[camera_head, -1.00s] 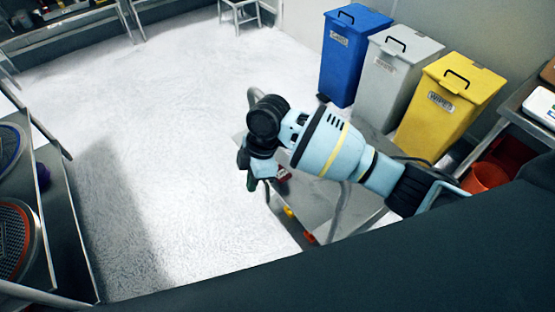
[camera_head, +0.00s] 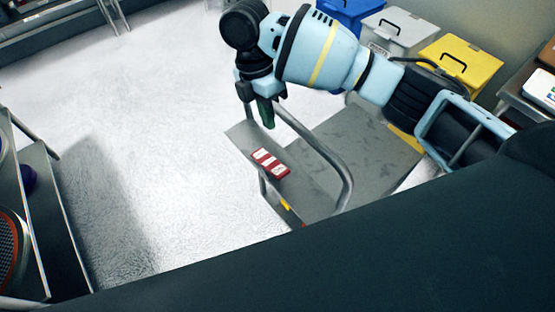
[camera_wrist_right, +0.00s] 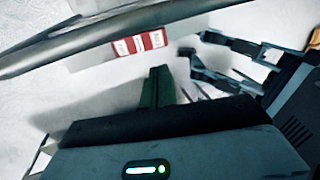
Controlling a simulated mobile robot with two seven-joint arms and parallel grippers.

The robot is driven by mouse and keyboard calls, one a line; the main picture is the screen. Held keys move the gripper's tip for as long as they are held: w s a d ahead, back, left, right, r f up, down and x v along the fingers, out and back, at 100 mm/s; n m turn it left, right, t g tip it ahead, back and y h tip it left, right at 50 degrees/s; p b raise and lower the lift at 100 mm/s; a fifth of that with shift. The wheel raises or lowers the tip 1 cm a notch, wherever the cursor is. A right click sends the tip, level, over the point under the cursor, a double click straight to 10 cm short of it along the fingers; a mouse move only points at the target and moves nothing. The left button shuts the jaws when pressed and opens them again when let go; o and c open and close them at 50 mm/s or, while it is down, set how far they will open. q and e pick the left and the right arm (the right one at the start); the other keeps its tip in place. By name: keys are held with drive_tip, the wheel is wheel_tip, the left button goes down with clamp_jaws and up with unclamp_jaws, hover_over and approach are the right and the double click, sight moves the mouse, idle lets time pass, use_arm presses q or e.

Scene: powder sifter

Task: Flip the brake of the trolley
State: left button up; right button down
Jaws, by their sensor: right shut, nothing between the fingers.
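The trolley is a grey flat deck (camera_head: 375,150) with a bent tube handle (camera_head: 325,150). A red and white label (camera_head: 270,162) sits on a grey plate at its handle end. It also shows in the right wrist view (camera_wrist_right: 140,44). A small yellow part (camera_head: 286,206) shows low under that end; I cannot tell whether it is the brake. My right gripper (camera_head: 267,114) is shut and empty, pointing down near the handle, above the label in the picture. Its green fingers show in the right wrist view (camera_wrist_right: 158,86). My left gripper is not in view.
Blue (camera_head: 355,14), grey (camera_head: 400,35) and yellow (camera_head: 462,60) bins stand behind the trolley. A rack with round sieves (camera_head: 14,255) stands at the left. A bench (camera_head: 518,95) is at the right. White floor between them is clear.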

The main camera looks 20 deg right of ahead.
drive_tip(key=shift+f, duration=0.1)
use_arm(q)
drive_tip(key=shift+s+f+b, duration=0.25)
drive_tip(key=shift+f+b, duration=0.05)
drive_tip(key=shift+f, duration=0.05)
use_arm(e)
approach(280, 171)
drive_tip(key=x, duration=0.6)
drive_tip(key=shift+s+f, duration=0.15)
drive_tip(key=shift+f, duration=0.25)
